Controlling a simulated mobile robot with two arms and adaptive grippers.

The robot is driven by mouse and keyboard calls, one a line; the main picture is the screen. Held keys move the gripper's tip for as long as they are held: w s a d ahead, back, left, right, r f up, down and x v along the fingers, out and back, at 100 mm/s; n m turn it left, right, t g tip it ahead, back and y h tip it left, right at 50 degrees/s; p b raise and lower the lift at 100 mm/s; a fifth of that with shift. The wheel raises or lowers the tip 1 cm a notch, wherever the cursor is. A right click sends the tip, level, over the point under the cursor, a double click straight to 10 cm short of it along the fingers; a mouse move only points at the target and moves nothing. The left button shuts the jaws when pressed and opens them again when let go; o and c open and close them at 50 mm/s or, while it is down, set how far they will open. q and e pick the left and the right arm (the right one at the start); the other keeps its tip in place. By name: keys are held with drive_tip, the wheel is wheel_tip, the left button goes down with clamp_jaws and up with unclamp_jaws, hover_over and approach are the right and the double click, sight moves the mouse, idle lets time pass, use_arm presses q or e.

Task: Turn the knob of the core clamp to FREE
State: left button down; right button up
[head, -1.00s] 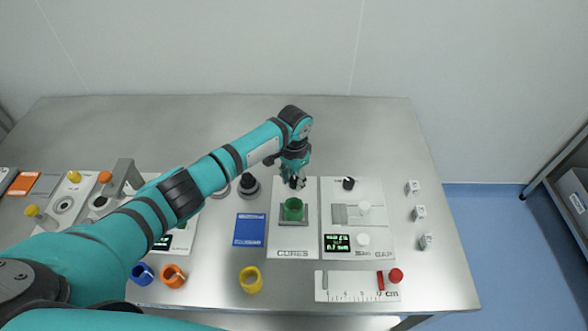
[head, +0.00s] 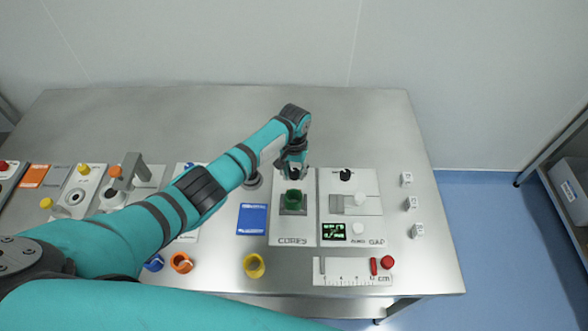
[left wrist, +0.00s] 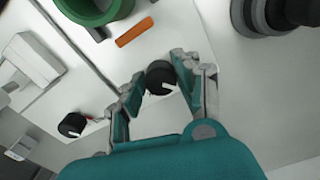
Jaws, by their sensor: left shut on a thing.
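The core clamp panel (head: 284,228), marked CORES, carries a green ring-shaped core (head: 293,200) in the head view. The green core also shows at the top left of the left wrist view (left wrist: 88,12). My left gripper (head: 294,172) is at the top of this panel, behind the green core. In the left wrist view, its fingers (left wrist: 158,82) are on either side of a black knob (left wrist: 159,74) with a white pointer line, shut on it. In the head view the gripper mostly hides this knob. An orange bar (left wrist: 135,32) lies between knob and core. My right gripper is not in view.
To the right is the GAP panel (head: 370,200) with its own black knob (head: 346,175) and a green-lit display (head: 334,231). A blue card (head: 252,219) lies to the left. Yellow (head: 254,265) and orange (head: 181,262) rings stand in front. The table's back is clear.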

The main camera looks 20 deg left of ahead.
sight(294, 172)
use_arm(q)
drive_tip(key=shift+w+r, duration=0.1)
drive_tip(key=shift+w, duration=0.05)
drive_tip(key=c, duration=0.9)
unclamp_jaws()
drive_tip(key=shift+c, duration=0.2)
wheel_tip(294, 172, up, 12)
